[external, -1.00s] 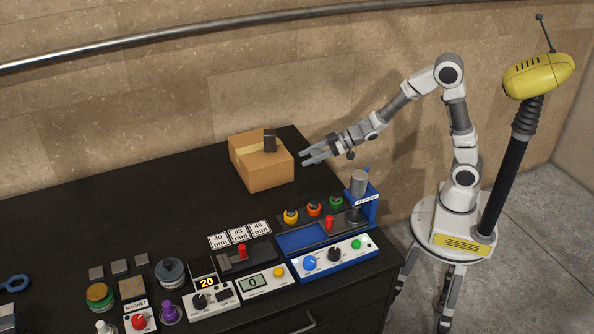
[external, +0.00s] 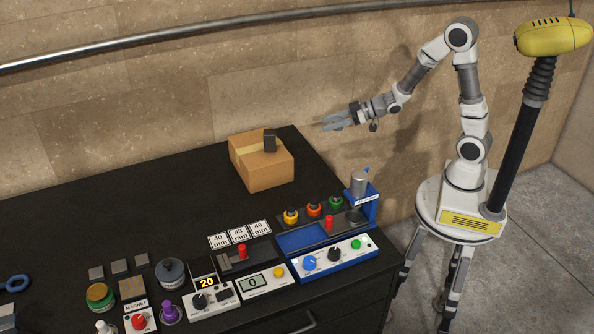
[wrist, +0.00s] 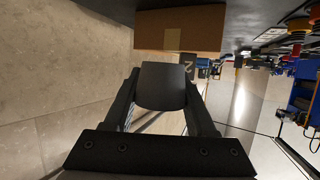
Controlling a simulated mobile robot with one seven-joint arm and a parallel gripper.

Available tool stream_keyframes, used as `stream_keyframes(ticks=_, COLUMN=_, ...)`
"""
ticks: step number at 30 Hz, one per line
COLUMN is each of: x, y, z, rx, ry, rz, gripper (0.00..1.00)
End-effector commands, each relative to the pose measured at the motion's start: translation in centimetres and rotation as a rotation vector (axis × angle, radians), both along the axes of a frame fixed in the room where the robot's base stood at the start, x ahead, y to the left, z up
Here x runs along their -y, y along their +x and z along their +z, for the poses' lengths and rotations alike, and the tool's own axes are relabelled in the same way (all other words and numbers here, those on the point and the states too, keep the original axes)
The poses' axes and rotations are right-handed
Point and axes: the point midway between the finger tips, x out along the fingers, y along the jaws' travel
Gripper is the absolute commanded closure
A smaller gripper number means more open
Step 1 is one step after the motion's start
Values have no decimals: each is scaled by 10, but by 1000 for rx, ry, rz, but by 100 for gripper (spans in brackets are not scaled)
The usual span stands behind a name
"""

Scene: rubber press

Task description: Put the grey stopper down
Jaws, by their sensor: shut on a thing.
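My gripper (external: 333,123) is up in the air at the far right of the table, near the wall and to the right of the cardboard box. In the wrist view my gripper (wrist: 163,100) is shut on the grey stopper (wrist: 164,86), a dark grey rounded piece between the two fingers. The stopper is too small to make out in the external view. Nothing shows directly under it there but the wall and the table's back edge.
The cardboard box (external: 262,170) stands at the back of the black table (external: 110,215) with a small dark object (external: 270,141) on it. A blue press (external: 371,203) stands at the right edge, beside yellow (external: 291,214), orange (external: 314,209) and green (external: 336,203) pieces. The table's left back is clear.

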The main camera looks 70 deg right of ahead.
Motion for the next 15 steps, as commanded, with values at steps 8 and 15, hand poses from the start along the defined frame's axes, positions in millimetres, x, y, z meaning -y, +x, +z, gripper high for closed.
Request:
stream_keyframes(ticks=8, x=3, y=-4, z=0, rx=-15, ry=-10, rz=-66, gripper=98)
stream_keyframes(ticks=15, x=-5, y=10, z=-35, rx=-21, ry=-10, rz=-147, gripper=98)
